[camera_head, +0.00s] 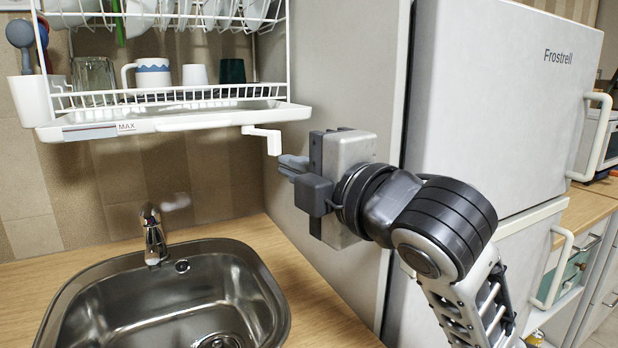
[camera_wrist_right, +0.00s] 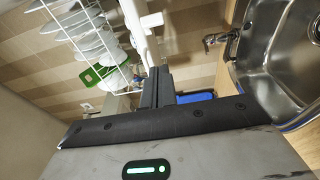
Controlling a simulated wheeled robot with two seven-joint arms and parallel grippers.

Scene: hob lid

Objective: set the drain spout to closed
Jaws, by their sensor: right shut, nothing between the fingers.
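The white drain spout (camera_head: 263,132) sticks out below the right end of the dish rack's drip tray (camera_head: 195,121). Its outer end bends downward. My right gripper (camera_head: 284,164) is shut and empty. Its fingertips are close to the lower end of the spout, just below and to the right of it. I cannot tell whether they touch. In the right wrist view the shut fingers (camera_wrist_right: 160,76) point up toward the white spout (camera_wrist_right: 151,20). My left gripper is not in view.
The white wire dish rack (camera_head: 170,100) holds a mug, glasses and plates above the steel sink (camera_head: 180,305) and tap (camera_head: 152,238). The grey fridge (camera_head: 500,90) stands on the right, beside my right arm. Bare wooden worktop (camera_head: 290,290) lies right of the sink.

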